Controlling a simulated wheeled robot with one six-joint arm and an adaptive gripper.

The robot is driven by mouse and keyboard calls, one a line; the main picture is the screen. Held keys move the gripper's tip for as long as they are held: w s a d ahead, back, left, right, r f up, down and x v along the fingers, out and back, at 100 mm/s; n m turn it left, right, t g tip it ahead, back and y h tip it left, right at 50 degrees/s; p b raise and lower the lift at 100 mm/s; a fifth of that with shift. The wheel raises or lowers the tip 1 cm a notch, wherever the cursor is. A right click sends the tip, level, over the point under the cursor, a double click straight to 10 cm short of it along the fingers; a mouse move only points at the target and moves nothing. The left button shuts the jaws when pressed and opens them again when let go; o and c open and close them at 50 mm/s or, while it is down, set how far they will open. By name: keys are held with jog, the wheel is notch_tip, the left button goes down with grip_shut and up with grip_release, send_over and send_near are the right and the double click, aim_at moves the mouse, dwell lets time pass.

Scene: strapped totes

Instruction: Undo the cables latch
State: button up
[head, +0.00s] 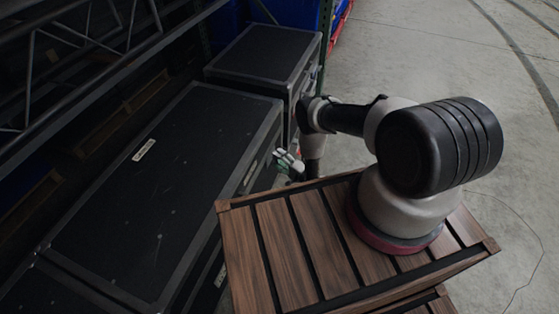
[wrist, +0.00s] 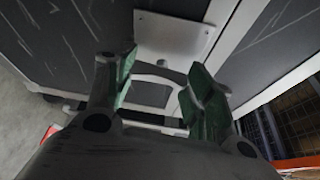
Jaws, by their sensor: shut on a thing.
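In the wrist view my gripper (wrist: 160,85) has a green-padded finger on each side of a grey curved latch piece (wrist: 158,82). It is shut on this latch piece, though the exact contact at the pads is hard to see. A pale metal plate (wrist: 175,35) is fixed to the dark case wall just above it. In the head view my gripper (head: 287,160) is small and beside the side wall of a large black case (head: 190,190) with metal edges. The latch is hidden there. The labels are too small to read.
A second black case (head: 265,55) stands behind the large one. A metal rack (head: 75,60) lies along the left. A wooden slatted top (head: 290,245) is below my arm. Bare concrete floor (head: 430,50) is open at the upper right.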

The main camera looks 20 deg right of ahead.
jog(key=o, duration=1)
jog(key=shift+s, duration=0.1)
jog(key=v, duration=0.7)
jog(key=shift+s+d, duration=0.1)
jog(key=shift+s, duration=0.05)
